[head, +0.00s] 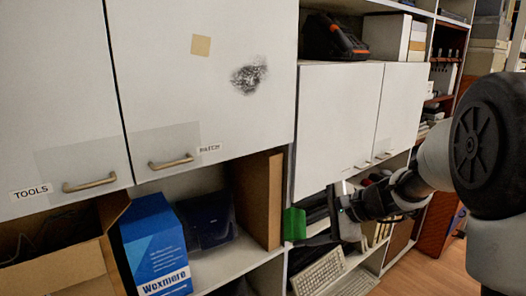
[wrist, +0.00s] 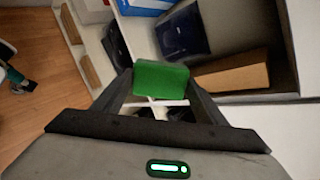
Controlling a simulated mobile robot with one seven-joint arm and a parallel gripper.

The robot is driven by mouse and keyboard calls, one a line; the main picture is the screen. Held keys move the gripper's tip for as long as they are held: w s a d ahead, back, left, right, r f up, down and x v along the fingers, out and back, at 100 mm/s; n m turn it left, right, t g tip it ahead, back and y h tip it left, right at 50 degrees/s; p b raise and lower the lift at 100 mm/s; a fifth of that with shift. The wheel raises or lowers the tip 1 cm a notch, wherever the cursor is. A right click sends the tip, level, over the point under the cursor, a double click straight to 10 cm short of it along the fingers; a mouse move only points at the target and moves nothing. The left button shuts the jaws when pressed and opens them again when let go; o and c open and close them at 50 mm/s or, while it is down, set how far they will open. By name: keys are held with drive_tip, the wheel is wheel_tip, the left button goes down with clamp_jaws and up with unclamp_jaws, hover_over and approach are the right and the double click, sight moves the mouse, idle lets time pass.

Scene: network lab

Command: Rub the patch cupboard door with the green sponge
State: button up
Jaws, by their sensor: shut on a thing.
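The green sponge (head: 294,224) is held in my gripper (head: 312,222), at the right of the patch cupboard's lower edge in the head view. In the wrist view the sponge (wrist: 160,80) sits between the two fingers of my gripper (wrist: 160,88), which is shut on it. The patch cupboard door (head: 200,100) is white, closed, with a label reading PATCH and a bar handle (head: 171,162). It bears a dark grey smudge (head: 249,76) at its upper right and a beige square (head: 201,45). The sponge is apart from the door, below and right of the smudge.
The tools cupboard door (head: 60,100) is to the left. Below are open shelves with a blue box (head: 155,245), a cardboard box (head: 65,262) and an upright brown board (head: 259,200). White doors (head: 340,120) stand at the right; a keyboard (head: 320,272) lies low.

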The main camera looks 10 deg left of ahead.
drive_tip(key=s+a+r+m+t+y+b, duration=0.1)
drive_tip(key=s+a+r+t, duration=0.15)
drive_tip(key=r, duration=0.85)
drive_tip(key=s+a+r+m+t+y, duration=0.1)
drive_tip(key=a+r+t+y, duration=0.2)
drive_tip(key=r, duration=0.8)
drive_tip(key=s+a+r+m+t+b, duration=0.15)
drive_tip(key=a+r, duration=0.25)
drive_tip(key=r, duration=0.7)
drive_tip(key=shift+t, duration=0.3)
drive_tip(key=shift+p+x, duration=0.55)
drive_tip(key=shift+x, duration=2)
drive_tip(key=shift+x, duration=0.9)
drive_tip(key=shift+r, duration=0.2)
drive_tip(key=shift+w+d, duration=1.25)
drive_tip(key=shift+w, duration=0.05)
drive_tip(key=shift+w+d+f, duration=0.1)
drive_tip(key=shift+w+d, duration=1.1)
drive_tip(key=shift+w, duration=0.25)
drive_tip(key=shift+w+d, duration=1.2)
drive_tip(key=shift+w, duration=0.3)
drive_tip(key=shift+a, duration=0.1)
